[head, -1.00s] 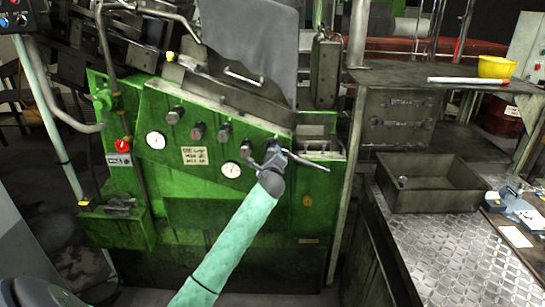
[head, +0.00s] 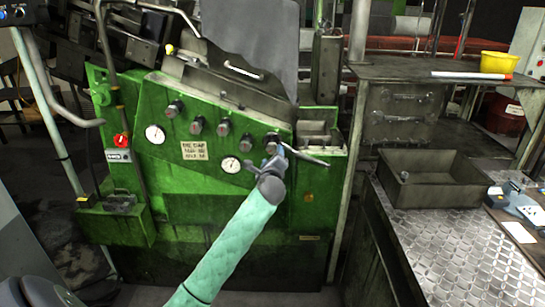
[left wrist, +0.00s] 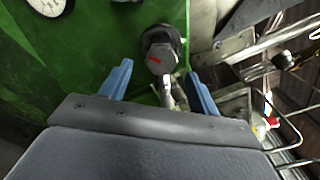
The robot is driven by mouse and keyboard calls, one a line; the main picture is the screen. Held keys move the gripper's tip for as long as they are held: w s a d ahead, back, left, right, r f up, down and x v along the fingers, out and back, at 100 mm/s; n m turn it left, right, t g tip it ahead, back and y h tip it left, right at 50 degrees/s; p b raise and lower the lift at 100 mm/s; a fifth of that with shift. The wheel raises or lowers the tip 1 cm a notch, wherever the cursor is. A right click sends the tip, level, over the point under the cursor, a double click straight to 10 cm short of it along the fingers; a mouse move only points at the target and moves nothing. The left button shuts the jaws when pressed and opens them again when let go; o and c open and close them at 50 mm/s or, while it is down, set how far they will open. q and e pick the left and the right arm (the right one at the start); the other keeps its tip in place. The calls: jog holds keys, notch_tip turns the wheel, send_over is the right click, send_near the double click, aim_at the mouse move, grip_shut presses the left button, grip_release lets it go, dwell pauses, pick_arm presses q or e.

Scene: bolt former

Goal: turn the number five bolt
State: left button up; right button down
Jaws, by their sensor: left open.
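A row of dark bolts (head: 197,125) runs along the sloped front of the green machine (head: 215,210). The bolt at the right end of the row (head: 271,140), taken as number five, is just beyond my left gripper (head: 271,158) and partly hidden by it. In the left wrist view this bolt (left wrist: 160,58) has a hexagonal head with a red mark. It lies just ahead of and between the blue fingertips of my left gripper (left wrist: 158,82). The fingers are apart, with gaps to the bolt on both sides. My right gripper is not in view.
Dial gauges (head: 231,164) and a paper label (head: 194,151) sit below the bolts. A metal lever or rod (head: 308,158) sticks out right of my gripper. A workbench with a metal bin (head: 432,190) stands to the right.

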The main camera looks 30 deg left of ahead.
pick_arm(q)
jog(key=shift+b+v, duration=0.3)
jog(key=shift+v, duration=0.85)
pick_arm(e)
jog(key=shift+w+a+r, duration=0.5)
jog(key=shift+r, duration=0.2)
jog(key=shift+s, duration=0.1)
